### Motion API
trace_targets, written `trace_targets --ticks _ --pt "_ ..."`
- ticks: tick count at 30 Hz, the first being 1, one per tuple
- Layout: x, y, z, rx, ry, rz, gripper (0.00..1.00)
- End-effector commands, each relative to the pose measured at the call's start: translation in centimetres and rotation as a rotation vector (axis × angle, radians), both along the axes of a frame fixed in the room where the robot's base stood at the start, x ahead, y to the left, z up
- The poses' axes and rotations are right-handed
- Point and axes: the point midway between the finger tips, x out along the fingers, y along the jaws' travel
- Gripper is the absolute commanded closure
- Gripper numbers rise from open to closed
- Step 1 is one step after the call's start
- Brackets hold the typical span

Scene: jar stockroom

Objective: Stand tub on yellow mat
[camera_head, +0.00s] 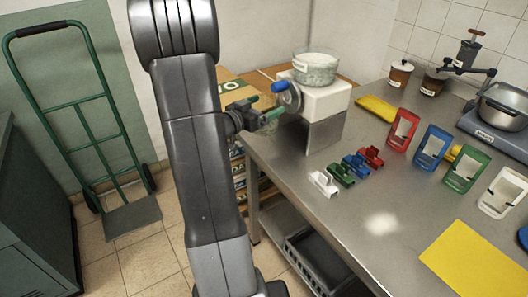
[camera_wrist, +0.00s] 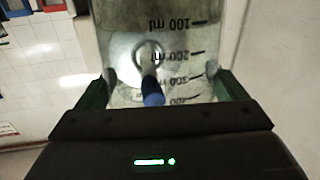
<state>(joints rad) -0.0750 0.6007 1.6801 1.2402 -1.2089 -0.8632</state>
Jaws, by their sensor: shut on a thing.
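My gripper (camera_head: 262,118) has green fingers and is shut on a clear tub with black ml marks, seen large in the wrist view (camera_wrist: 122,30). The marks read upside down in that view. In the head view the tub is faint and partly hidden by the gripper, so its tilt is hard to tell. It is held in the air by the table's far left corner, close to a white dispenser's blue-tipped lever. A flat yellow mat (camera_head: 476,264) lies on the steel table at the lower right, its visible part bare.
The white dispenser (camera_head: 322,100) carries a glass bowl (camera_head: 315,66). Several small coloured holders (camera_head: 371,156) and upright coloured frames (camera_head: 433,147) stand on the table (camera_head: 345,235). A scale with a pot (camera_head: 504,103) is at the right. The table's front middle is clear.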

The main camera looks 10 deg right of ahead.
Motion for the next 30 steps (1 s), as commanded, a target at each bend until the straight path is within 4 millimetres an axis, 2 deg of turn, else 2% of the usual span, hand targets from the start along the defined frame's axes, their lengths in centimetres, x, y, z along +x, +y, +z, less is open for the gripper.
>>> trace_targets --ticks 9,14,21,30 --pt "0.0 0.0 -4.4 -0.001 0.004 0.001 0.37" --pt "0.0 0.0 -5.6 -0.001 0.002 0.001 0.37" --pt "0.0 0.0 -9.0 -0.002 0.003 0.000 0.37" --pt "0.0 0.0 -9.6 -0.001 0.000 0.001 0.37"
